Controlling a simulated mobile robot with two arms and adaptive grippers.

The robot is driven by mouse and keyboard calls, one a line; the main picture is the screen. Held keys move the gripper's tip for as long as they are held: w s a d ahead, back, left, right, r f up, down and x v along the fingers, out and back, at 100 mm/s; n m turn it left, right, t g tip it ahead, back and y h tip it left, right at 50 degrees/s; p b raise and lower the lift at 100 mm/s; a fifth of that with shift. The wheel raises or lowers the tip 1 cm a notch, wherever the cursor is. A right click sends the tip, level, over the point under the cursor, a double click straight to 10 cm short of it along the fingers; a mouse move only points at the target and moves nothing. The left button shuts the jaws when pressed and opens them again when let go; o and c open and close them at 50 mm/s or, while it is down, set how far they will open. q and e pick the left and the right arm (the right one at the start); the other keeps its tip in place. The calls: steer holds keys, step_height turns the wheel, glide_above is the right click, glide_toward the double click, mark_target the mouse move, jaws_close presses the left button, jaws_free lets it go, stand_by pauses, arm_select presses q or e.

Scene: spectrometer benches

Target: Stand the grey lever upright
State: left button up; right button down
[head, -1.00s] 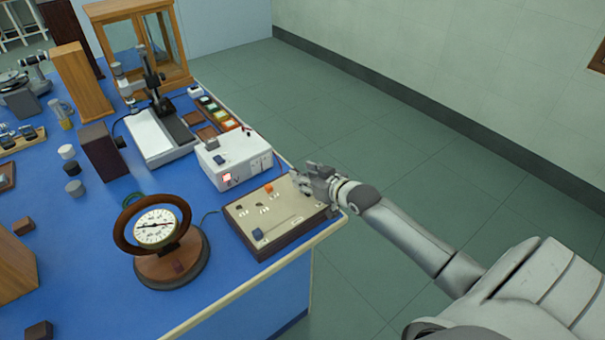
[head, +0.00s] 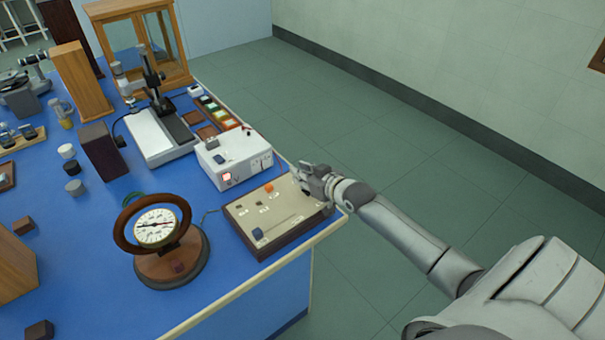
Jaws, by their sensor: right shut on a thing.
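A beige control panel in a dark wooden case (head: 268,228) lies near the right edge of the blue bench. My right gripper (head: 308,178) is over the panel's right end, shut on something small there. The gripper's fingers hide what they hold, and I cannot make out the grey lever or its tilt. My left gripper is not in view.
A white box with a lit red lamp (head: 233,161) stands just behind the panel. A round dial gauge on a wooden base (head: 160,240) stands to its left. Open floor lies right of the bench edge.

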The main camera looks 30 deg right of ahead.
steer(key=shift+s+f+b, duration=0.1)
steer(key=shift+f+b, duration=0.1)
steer(key=shift+b, duration=0.1)
steer(key=s+t+b, duration=0.1)
steer(key=t+b, duration=0.1)
steer(key=b, duration=0.1)
steer(key=s+t+b, duration=0.1)
steer(key=t+b, duration=0.1)
steer(key=shift+s+d+r+b, duration=0.1)
steer(key=shift+b, duration=0.3)
steer(key=shift+s+r+t+b, duration=0.15)
steer(key=shift+s+t+b, duration=0.05)
steer(key=shift+t+b, duration=0.4)
steer(key=shift+s+r, duration=0.1)
steer(key=shift+r, duration=0.05)
steer(key=c, duration=1.3)
jaws_free()
